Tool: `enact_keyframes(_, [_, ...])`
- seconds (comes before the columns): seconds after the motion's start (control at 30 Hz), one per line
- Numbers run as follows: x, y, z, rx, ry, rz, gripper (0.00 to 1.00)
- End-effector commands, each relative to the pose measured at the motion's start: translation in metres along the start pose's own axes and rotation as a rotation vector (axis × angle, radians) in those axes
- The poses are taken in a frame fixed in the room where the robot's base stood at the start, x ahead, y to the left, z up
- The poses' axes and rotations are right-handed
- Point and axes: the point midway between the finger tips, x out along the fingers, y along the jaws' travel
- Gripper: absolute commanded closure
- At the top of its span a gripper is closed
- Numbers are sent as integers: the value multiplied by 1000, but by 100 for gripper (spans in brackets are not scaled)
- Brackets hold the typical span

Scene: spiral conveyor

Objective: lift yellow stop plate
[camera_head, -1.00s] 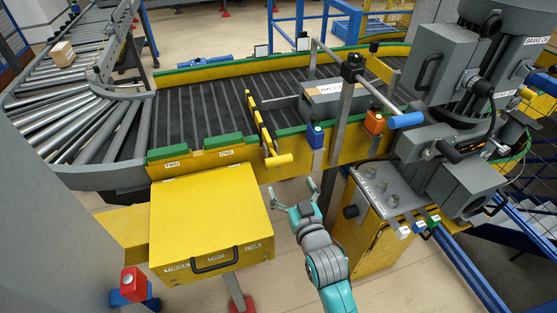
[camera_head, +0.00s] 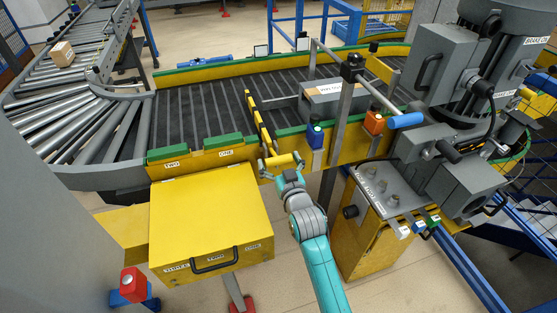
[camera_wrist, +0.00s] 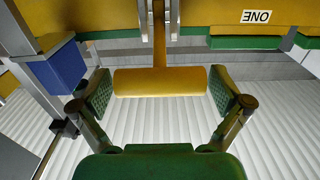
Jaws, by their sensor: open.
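The yellow stop plate (camera_head: 257,113) stands across the dark conveyor belt, with a yellow cylindrical handle (camera_head: 279,160) at its near end, outside the conveyor's side wall. My gripper (camera_head: 281,169) is at this handle. In the wrist view the handle (camera_wrist: 160,81) lies crosswise between the two finger pads of my gripper (camera_wrist: 160,95). The pads are apart, one near each end of the handle, with a small gap on each side. A stem runs from the handle to a bracket on the yellow wall. The plate itself is hidden in the wrist view.
A grey box (camera_head: 335,92) sits on the belt right of the plate. A blue button post (camera_head: 316,137) and an orange one (camera_head: 374,123) stand right of the handle. A yellow cabinet (camera_head: 211,215) is at the left, a control box (camera_head: 380,200) at the right.

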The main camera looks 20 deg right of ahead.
Motion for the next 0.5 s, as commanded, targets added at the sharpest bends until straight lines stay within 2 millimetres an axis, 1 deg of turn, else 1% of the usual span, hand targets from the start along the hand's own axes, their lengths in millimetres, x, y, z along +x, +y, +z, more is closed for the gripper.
enact_keyframes(0.17, [0, 0, 0, 0, 0, 0, 0])
enact_keyframes(0.2, [0, 0, 0, 0, 0, 0, 10])
enact_keyframes(0.27, [0, 0, 0, 0, 0, 0, 25])
enact_keyframes(0.3, [0, 0, 0, 0, 0, 0, 35])
enact_keyframes(0.37, [0, 0, 0, 0, 0, 0, 50])
enact_keyframes(0.4, [0, 0, 0, 0, 0, 0, 60])
enact_keyframes(0.47, [0, 0, 0, 0, 0, 0, 75])
enact_keyframes(0.5, [0, 0, 0, 0, 0, 0, 80])
